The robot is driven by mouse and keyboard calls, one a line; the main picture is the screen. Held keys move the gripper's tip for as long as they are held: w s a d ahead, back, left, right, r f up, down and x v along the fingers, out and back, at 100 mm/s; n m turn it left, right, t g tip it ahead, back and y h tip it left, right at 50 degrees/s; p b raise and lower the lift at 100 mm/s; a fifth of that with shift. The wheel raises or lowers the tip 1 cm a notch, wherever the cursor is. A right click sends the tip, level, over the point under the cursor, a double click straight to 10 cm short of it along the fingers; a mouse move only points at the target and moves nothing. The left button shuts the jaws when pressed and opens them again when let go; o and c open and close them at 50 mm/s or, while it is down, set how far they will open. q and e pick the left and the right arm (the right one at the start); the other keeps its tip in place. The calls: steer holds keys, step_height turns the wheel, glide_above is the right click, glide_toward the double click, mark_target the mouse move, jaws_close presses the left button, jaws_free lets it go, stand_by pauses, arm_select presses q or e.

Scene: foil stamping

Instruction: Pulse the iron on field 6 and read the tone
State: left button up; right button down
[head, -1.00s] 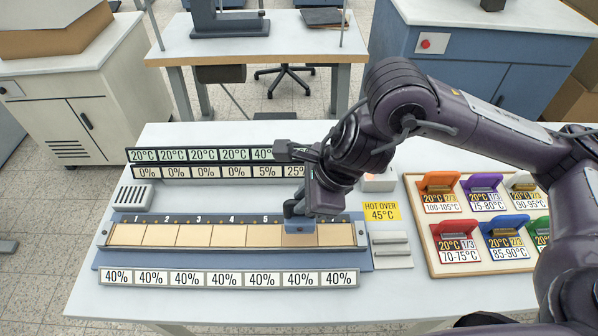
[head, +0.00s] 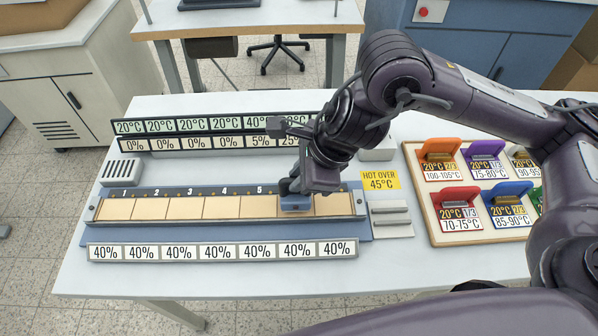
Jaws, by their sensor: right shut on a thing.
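My right gripper (head: 298,188) is shut on a blue iron (head: 296,203). The iron sits low at the upper part of the sixth tan field of the strip holder (head: 170,223), just right of the label 5. Whether it touches the foil cannot be told. The gripper hides the label 6. The upper readout row (head: 195,125) shows 20°C on fields 1 to 4 and 40°C on field 5. The row below it (head: 190,143) shows 0% on fields 1 to 4, 5% on field 5 and 25% on field 6. My arm covers the readouts further right. My left gripper is out of view.
A front row (head: 220,250) reads 40% throughout. A grilled box (head: 122,172) stands at the left. A yellow "HOT OVER 45°C" sign (head: 380,181) and a grey stepped block (head: 390,218) are right of the holder. A wooden tray (head: 436,228) holds several coloured irons.

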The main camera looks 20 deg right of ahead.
steer(key=shift+f+b, duration=0.35)
steer(key=shift+b, duration=0.1)
stand_by(1.7)
step_height(320, 180, up, 5)
steer(key=p, duration=0.4)
steer(key=shift+f, duration=0.15)
steer(key=shift+f, duration=0.1)
stand_by(1.2)
